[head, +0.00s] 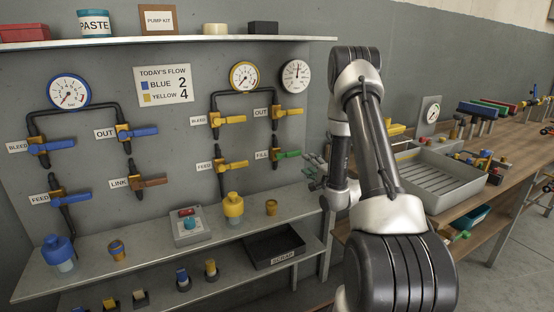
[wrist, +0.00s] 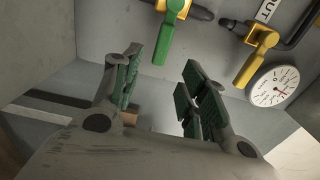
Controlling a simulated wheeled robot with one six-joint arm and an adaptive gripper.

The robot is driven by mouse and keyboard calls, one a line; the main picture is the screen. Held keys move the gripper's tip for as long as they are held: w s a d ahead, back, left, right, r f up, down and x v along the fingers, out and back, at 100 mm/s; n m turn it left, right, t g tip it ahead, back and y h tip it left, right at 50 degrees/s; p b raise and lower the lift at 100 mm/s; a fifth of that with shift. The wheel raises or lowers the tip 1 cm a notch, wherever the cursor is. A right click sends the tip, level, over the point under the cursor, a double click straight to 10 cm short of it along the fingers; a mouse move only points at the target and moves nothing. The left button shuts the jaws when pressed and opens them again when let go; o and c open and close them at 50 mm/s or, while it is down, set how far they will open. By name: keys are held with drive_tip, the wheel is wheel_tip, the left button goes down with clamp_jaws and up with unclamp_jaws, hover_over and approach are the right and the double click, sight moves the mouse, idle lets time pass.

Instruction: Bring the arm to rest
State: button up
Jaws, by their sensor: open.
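My arm reaches up and forward in the right half of the head view, bent over at the top. My gripper (head: 313,170) hangs at its far end, in front of the panel just right of the green-handled FILL valve (head: 285,154). In the wrist view my gripper (wrist: 155,95) has its two green-padded fingers spread apart with nothing between them. The green handle (wrist: 162,45) shows beyond the fingers, apart from them. A yellow-handled valve (wrist: 258,58) marked OUT is at the upper right of that view.
Blue, yellow and brown valve handles line the panel (head: 120,210). A bench shelf (head: 155,250) below holds a yellow pump (head: 233,206), a blue pump (head: 59,252) and a control box (head: 188,226). A black scrap tray (head: 274,246) sits lower. A grey tray (head: 440,178) stands on the right table.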

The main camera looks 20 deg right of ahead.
drive_tip(key=shift+r, duration=0.1)
drive_tip(key=s+a+r+n+g+h, duration=0.1)
drive_tip(key=s+a+r+n+g, duration=0.15)
drive_tip(key=r, duration=0.25)
drive_tip(key=s+a+r+n+g, duration=0.1)
drive_tip(key=s+r+n+g, duration=0.15)
drive_tip(key=r, duration=0.35)
drive_tip(key=s+a+r+n+g+h, duration=0.1)
drive_tip(key=s+a+r+n, duration=0.1)
drive_tip(key=r+n, duration=0.25)
drive_tip(key=s+a+r+n+g, duration=0.1)
drive_tip(key=s+a+n+g, duration=0.1)
drive_tip(key=s, duration=0.8)
drive_tip(key=s+a+r+n+g+y, duration=0.1)
drive_tip(key=s+a, duration=0.4)
drive_tip(key=s, duration=0.6)
drive_tip(key=s+a+r+n+g, duration=0.2)
drive_tip(key=s+a+n+g, duration=0.1)
drive_tip(key=s, duration=0.8)
drive_tip(key=shift+a+r+n+g, duration=0.3)
drive_tip(key=shift+n+g, duration=0.6)
drive_tip(key=shift+n, duration=0.25)
